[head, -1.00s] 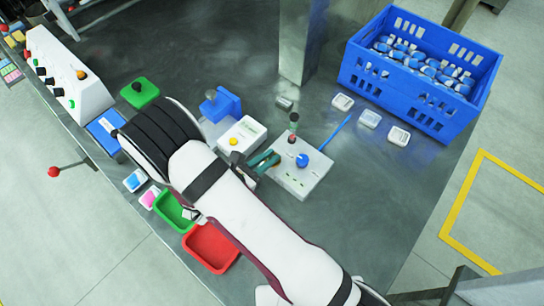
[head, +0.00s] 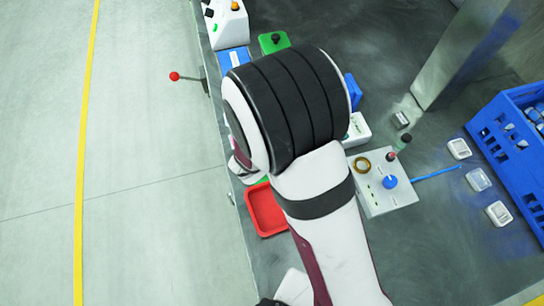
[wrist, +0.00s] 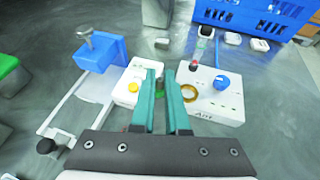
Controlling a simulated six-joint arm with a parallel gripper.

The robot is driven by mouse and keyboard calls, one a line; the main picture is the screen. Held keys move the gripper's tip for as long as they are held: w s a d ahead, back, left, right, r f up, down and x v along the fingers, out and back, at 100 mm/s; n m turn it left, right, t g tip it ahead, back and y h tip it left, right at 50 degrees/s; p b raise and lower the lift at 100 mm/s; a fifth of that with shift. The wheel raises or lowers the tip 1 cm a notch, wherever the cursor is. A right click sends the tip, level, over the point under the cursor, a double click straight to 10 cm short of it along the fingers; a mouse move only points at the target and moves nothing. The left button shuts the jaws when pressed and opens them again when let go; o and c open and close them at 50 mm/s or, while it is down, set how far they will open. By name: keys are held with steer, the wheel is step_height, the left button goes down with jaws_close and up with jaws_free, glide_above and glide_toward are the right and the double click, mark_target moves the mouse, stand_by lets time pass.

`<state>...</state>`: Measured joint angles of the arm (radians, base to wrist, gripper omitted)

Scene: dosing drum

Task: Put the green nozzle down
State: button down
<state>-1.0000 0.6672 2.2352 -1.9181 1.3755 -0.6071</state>
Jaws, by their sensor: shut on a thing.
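My gripper (wrist: 160,76) shows in the wrist view with its two teal fingers close together. It is shut on a small dark green thing, the green nozzle (wrist: 160,94), mostly hidden between the fingers. In the head view my arm hides the gripper and nozzle. The white dosing box (head: 391,197) has a blue knob (head: 389,182) and an empty-looking brass ring (head: 362,165). In the wrist view the box (wrist: 225,105) lies just beyond and right of the fingers. A vial-like piece with a red part (wrist: 198,58) stands at the box's back edge.
A white device with a yellow button (wrist: 132,87) and a blue block (wrist: 98,52) lie ahead and left. A red tray (head: 266,210) and green tray (head: 274,42) sit near the table's left edge. A blue crate (head: 515,150) and small white containers (head: 459,148) are right.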

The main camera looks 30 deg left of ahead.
steer(key=s+a+f+n+t+y, duration=0.1)
steer(key=s+a+f+n+y, duration=0.2)
steer(key=a, duration=0.4)
steer(key=s+a+n+y, duration=0.4)
steer(key=s+a, duration=0.2)
steer(key=a, duration=0.1)
steer(key=f, duration=0.8)
steer(key=shift+a+f, duration=0.15)
steer(key=shift+a, duration=0.2)
steer(key=c, duration=1.4)
jaws_free()
steer(key=shift+f, duration=0.1)
steer(key=o, duration=0.5)
